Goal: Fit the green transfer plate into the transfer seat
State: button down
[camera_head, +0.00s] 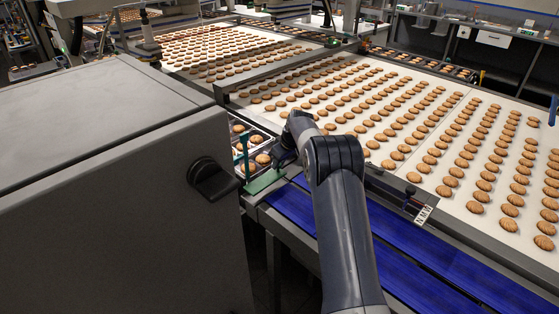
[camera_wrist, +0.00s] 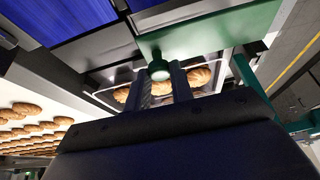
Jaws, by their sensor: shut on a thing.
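The green transfer plate (camera_head: 264,181) is a flat green piece at the near end of the biscuit trays, beside the blue belt. In the wrist view the plate (camera_wrist: 220,38) has a round green knob (camera_wrist: 158,70) on it. My gripper (camera_wrist: 164,82) is shut on this knob, one finger on each side. In the head view my gripper (camera_head: 284,158) is partly hidden by my own arm. The transfer seat cannot be clearly made out; the plate lies over or close to the gap between belt and trays. I cannot tell whether it is seated.
A tray (camera_wrist: 98,74) with biscuits lies just past the plate. A thin teal post (camera_head: 243,153) stands at its left. The blue belt (camera_head: 400,248) is empty. A large grey cabinet (camera_head: 110,190) fills the left. A white conveyor (camera_head: 455,212) carries many biscuits at right.

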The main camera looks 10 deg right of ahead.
aim_at(280, 170)
jog(key=shift+f+b, duration=0.55)
jog(key=shift+f, duration=0.55)
jog(key=shift+f+b, duration=0.85)
jog(key=shift+b, duration=0.2)
dwell(1.1)
jog(key=c, duration=1.1)
grip_release()
jog(key=shift+c, duration=0.2)
jog(key=b+v, duration=0.1)
jog(key=v, duration=0.9)
jog(key=shift+r+b, duration=0.4)
jog(key=shift+s+d, duration=0.1)
jog(key=shift+d, duration=0.05)
